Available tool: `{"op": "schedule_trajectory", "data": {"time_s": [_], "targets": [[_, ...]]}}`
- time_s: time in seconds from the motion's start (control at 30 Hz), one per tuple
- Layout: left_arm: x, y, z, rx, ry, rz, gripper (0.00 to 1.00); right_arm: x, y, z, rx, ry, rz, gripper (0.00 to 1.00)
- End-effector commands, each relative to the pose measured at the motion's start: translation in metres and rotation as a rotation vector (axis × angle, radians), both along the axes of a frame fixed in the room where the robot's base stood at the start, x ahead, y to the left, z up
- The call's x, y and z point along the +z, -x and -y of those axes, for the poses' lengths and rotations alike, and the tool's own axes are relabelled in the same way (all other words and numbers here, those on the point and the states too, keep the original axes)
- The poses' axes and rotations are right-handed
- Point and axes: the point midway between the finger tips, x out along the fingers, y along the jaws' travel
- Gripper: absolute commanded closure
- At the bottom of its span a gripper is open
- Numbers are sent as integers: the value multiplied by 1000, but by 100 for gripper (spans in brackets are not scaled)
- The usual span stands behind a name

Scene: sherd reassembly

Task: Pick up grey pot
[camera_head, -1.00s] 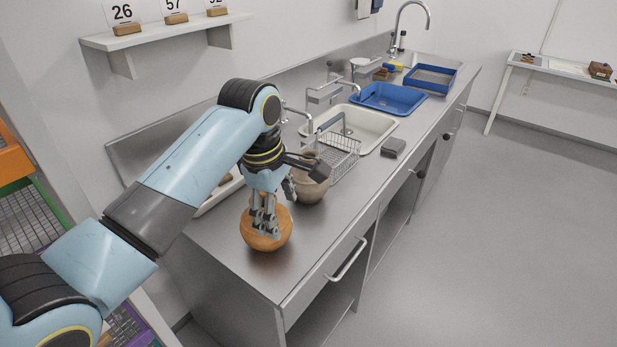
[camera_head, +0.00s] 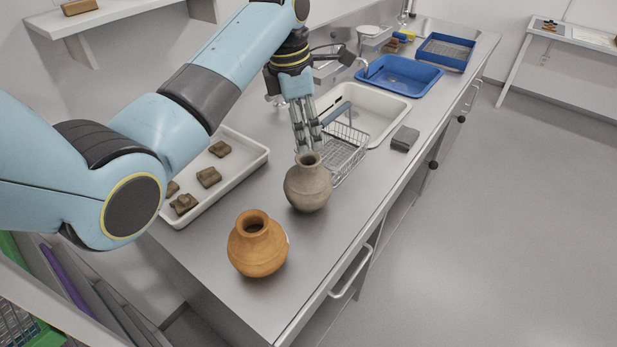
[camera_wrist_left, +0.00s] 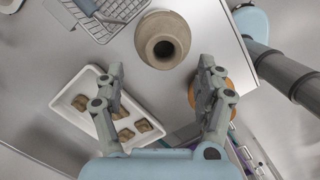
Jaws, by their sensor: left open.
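The grey pot (camera_head: 308,187) stands upright on the steel counter, its narrow neck and round mouth facing up. It also shows in the left wrist view (camera_wrist_left: 162,40), seen from above, beyond the fingertips. My left gripper (camera_head: 308,149) is open and empty, pointing down just above and behind the pot's mouth in the head view. In the left wrist view its two fingers (camera_wrist_left: 160,68) are spread, with the pot's rim ahead of the gap between them. I cannot tell whether a finger touches the pot. My right gripper is not in view.
An orange pot (camera_head: 258,250) stands close in front of the grey pot. A white tray (camera_head: 247,167) with several brown sherds lies to its left. The counter's right front is clear.

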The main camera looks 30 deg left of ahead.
Motion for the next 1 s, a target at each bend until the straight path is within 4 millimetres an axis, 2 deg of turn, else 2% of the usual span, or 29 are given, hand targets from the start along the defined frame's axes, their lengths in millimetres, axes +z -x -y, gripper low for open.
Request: {"op": "schedule_trajectory", "data": {"time_s": [0.13, 0.27, 0.37, 0.6, 0.87, 1.0], "targets": [[-22, -2, 3, 0, 1, -1, 28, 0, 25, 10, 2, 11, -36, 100], [-31, -2, 3, -1, 0, 0, 28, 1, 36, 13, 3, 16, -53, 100], [-43, 0, 4, -1, 0, -2, 28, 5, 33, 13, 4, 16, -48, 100], [-77, -1, 8, -1, 0, 0, 28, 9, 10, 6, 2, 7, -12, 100], [-81, -2, 8, -2, 0, 2, 28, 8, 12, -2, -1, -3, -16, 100], [-81, -2, 8, -2, 0, 2, 44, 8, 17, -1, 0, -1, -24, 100]]}}
